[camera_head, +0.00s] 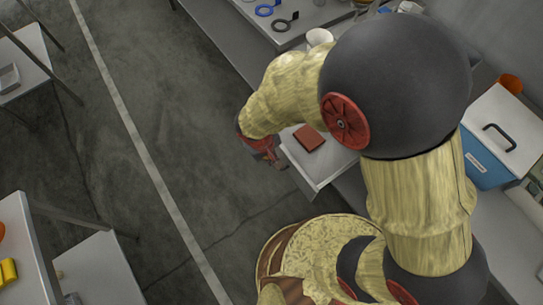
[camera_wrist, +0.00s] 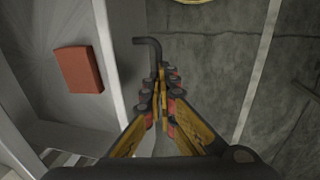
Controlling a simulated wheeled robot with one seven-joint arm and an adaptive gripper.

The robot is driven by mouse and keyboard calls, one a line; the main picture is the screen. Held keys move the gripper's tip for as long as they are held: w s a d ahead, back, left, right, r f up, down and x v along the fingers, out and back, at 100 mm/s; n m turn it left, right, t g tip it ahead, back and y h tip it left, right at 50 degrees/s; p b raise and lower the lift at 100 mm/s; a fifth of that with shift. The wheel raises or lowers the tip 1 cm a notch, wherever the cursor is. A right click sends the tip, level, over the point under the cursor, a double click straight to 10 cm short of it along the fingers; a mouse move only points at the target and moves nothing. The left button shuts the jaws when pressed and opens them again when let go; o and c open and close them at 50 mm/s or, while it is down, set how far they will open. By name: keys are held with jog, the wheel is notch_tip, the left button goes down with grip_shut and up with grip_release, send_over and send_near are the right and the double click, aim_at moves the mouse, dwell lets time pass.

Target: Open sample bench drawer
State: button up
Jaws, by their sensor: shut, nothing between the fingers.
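The sample bench drawer (camera_head: 322,172) stands pulled out from the bench, its inside showing. A red-brown block (camera_head: 309,138) lies in it. In the wrist view the drawer's pale front rim (camera_wrist: 108,62) runs beside my fingers, with the block (camera_wrist: 78,70) inside to the left. A dark bent handle (camera_wrist: 148,42) sticks out from the drawer front. My gripper (camera_wrist: 165,80) is shut and empty just outside the drawer front, close to the handle; I cannot tell whether they touch. In the head view my gripper (camera_head: 278,160) is at the drawer's left side, partly hidden by my arm.
The bench top holds a white cup (camera_head: 319,38), blue and dark ring tools (camera_head: 284,22), and a blue box with white lid (camera_head: 490,150). Other tables stand at the left (camera_head: 22,62) and lower left (camera_head: 85,270). Grey floor (camera_head: 165,120) between is clear.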

jog(key=shift+o, duration=1.1)
jog(key=shift+s+d+f, duration=0.25)
jog(key=shift+s+f, duration=0.05)
jog(key=shift+f, duration=0.05)
jog(key=shift+o, duration=1.4)
jog(key=shift+w, duration=0.1)
jog(key=shift+o, duration=0.2)
jog(key=shift+w+a+r, duration=0.15)
jog(key=shift+r, duration=0.1)
notch_tip(320, 180, up, 12)
jog(key=s+a, duration=0.1)
jog(key=a, duration=0.1)
jog(key=shift+s+f, duration=0.2)
jog(key=shift+d, duration=0.1)
